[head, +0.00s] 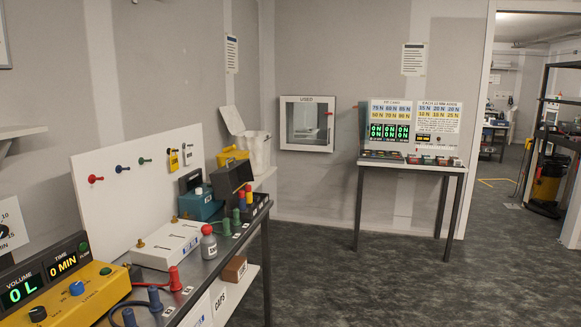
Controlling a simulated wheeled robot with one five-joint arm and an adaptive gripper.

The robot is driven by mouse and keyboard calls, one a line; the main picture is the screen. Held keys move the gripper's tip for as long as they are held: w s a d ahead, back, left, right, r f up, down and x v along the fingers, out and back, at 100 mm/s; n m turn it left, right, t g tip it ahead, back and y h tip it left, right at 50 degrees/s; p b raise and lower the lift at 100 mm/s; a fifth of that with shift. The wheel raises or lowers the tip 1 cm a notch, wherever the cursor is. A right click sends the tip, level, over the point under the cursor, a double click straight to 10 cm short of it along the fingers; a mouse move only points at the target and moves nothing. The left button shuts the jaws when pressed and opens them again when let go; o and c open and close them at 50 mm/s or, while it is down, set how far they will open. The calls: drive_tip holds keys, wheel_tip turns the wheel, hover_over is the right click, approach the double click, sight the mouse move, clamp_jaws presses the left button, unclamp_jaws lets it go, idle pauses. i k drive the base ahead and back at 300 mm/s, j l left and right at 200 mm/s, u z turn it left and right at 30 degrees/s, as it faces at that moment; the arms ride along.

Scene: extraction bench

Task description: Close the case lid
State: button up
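Several case-like things stand on the bench at the left in the head view, and I cannot tell for sure which one is the case. A dark grey box-like piece (234,178) stands tilted over the bench and looks like a raised lid. A teal case (201,208) with a dark handle is just left of it. A flat white case (168,246) with brass-coloured fittings lies nearer, and it looks shut. My gripper is not in view.
A grey bottle (208,243) and red and blue plugs stand by the bench's front edge. A yellow control box (72,292) is nearest. A white bin (256,152) with its lid raised is behind. A display table (411,167) stands ahead. The dark floor (390,285) between is clear.

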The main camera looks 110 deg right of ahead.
sight(225, 180)
drive_tip(key=z, duration=3.45)
